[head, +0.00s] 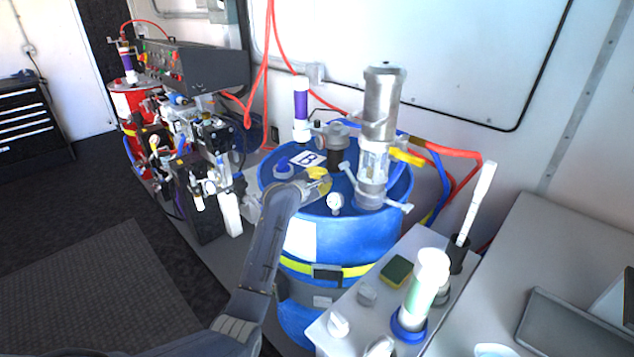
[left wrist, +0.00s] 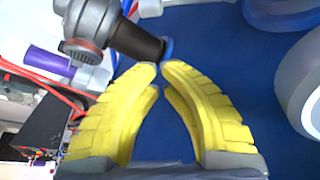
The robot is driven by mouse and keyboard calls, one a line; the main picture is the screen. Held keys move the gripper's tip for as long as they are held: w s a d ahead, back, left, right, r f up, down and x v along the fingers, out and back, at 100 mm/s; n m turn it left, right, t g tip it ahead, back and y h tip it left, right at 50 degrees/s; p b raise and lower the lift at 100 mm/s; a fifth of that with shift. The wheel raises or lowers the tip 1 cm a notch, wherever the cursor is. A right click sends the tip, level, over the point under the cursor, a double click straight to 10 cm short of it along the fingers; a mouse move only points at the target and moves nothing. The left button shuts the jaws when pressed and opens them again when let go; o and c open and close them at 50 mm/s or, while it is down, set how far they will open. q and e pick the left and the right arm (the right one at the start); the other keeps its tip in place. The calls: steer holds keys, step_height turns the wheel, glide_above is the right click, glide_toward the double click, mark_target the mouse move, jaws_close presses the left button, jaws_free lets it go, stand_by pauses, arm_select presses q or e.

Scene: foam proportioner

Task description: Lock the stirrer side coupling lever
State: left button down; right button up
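In the head view a blue drum (head: 300,236) carries a tall metal unit with a clear lower section (head: 381,105) and a grey fitting on a dark pipe (head: 334,140). Light grey arms stick out near the tall unit's base (head: 398,206), and a yellow piece (head: 407,157) sits at its right side. I cannot tell which part is the stirrer side coupling lever. My left gripper (head: 323,178) is over the drum lid, left of the tall unit. In the left wrist view its yellow fingers (left wrist: 160,66) meet closely at the tips, with nothing between them. The grey fitting (left wrist: 115,30) is just beyond. My right gripper is not in view.
A small gauge (head: 335,202) stands on the lid near my left gripper. Red and blue hoses (head: 440,150) run behind the drum. A grey counter (head: 345,322) with a sponge (head: 397,271) and a white-green cylinder (head: 427,280) stands at front right. Pump equipment (head: 190,150) is at left.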

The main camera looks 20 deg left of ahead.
mark_target(350, 174)
arm_select(q)
steer(key=x, duration=0.3)
steer(key=shift+w, duration=0.2)
steer(key=shift+s+d+r, duration=0.3)
steer(key=shift+d+r, duration=0.35)
steer(key=shift+r, duration=0.05)
steer(key=shift+s+d+r, duration=0.35)
steer(key=shift+d+r, duration=0.25)
steer(key=shift+r, duration=0.05)
steer(key=shift+s+a+r, duration=0.1)
steer(key=shift+a, duration=0.05)
